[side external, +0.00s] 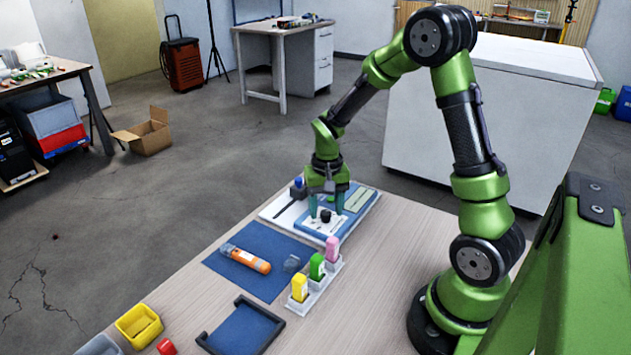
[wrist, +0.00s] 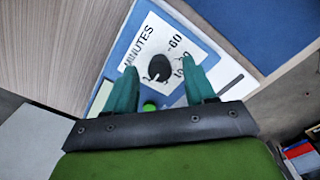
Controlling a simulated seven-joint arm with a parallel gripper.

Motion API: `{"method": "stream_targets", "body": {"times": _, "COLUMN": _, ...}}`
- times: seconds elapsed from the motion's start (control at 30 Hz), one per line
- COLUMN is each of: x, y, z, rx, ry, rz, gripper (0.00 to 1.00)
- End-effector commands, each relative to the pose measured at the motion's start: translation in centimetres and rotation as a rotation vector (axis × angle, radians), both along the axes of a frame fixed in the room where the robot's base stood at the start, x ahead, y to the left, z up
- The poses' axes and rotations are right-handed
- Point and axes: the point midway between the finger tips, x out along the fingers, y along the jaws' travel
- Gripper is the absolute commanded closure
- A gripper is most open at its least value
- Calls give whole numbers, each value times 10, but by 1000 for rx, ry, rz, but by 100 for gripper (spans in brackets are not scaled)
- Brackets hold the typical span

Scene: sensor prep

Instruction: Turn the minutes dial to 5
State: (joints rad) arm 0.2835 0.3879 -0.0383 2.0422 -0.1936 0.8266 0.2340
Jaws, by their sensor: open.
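The minutes dial is a black round knob (wrist: 159,68) on a white plate (wrist: 143,36) printed "MINUTES", with 60 and other partly hidden numbers. In the side view the knob (side external: 326,216) sits on the blue panel of a device at the table's far end. My gripper (wrist: 163,76) is open and points down at the panel. Its two teal fingers stand on either side of the knob, apart from it in the wrist view. In the side view my gripper (side external: 327,211) is low over the plate. I cannot tell the dial's setting.
A green spot (wrist: 149,106) shows on the panel near the knob. A blue-topped item (side external: 298,187) stands behind. In front are a blue mat (side external: 235,279) with an orange tube (side external: 246,259), a rack with yellow, green and pink bottles (side external: 317,267), and a yellow bin (side external: 139,326).

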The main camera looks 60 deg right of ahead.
Motion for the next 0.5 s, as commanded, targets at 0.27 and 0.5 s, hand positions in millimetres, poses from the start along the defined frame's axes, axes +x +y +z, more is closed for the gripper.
{"method": "stream_targets", "body": {"times": 0.27, "x": 0, "y": 0, "z": 0, "rx": 0, "ry": 0, "rz": 0, "gripper": 67}}
{"method": "stream_targets", "body": {"times": 0.5, "x": 0, "y": 0, "z": 0, "rx": 0, "ry": 0, "rz": 0, "gripper": 100}}
